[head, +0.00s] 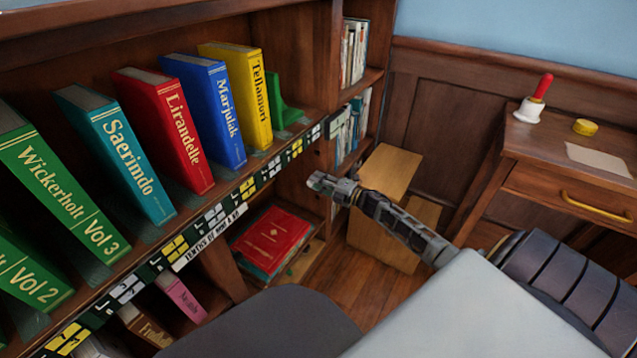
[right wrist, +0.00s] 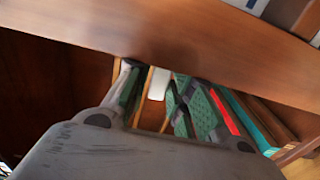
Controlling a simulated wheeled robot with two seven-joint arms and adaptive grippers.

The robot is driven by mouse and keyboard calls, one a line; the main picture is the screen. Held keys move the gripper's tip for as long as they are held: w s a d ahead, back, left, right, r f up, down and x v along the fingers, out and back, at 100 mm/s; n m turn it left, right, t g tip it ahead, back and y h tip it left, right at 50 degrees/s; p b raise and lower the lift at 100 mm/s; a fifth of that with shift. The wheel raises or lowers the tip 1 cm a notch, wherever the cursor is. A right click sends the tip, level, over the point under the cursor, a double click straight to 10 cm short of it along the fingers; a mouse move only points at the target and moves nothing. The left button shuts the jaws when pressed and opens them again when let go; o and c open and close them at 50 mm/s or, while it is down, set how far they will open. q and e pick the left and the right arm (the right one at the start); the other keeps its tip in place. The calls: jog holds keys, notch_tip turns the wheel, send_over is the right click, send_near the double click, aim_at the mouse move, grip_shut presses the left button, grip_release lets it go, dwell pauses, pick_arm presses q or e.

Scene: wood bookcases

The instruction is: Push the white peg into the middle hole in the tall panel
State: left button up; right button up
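My right gripper (head: 328,186) is in front of the bookcase's far end, at the height of the lower shelves. In the right wrist view its two green-padded fingers (right wrist: 160,100) are apart. A small white piece (right wrist: 157,83) shows between them, below a wooden board. I cannot tell whether it is the white peg, or whether a finger touches it. A tall wooden upright (head: 327,50) stands at the bookcase's far end; no hole shows in it. No peg can be made out in the head view. My left gripper is out of view.
Large books, such as a yellow one (head: 240,95), stand on the upper shelf beside a green bookend (head: 284,113). Red books (head: 270,243) lie on the lower shelf. A pale wooden box (head: 385,175) stands behind my gripper. A desk (head: 560,185) with a bell (head: 533,103) is at right.

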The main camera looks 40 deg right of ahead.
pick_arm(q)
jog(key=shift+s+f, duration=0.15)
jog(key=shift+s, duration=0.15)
pick_arm(e)
jog(key=shift+o, duration=1)
jog(key=shift+w+d+r, duration=0.1)
jog(key=shift+d+r, duration=0.05)
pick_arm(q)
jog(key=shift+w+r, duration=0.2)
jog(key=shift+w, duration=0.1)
pick_arm(e)
jog(key=v, duration=1.2)
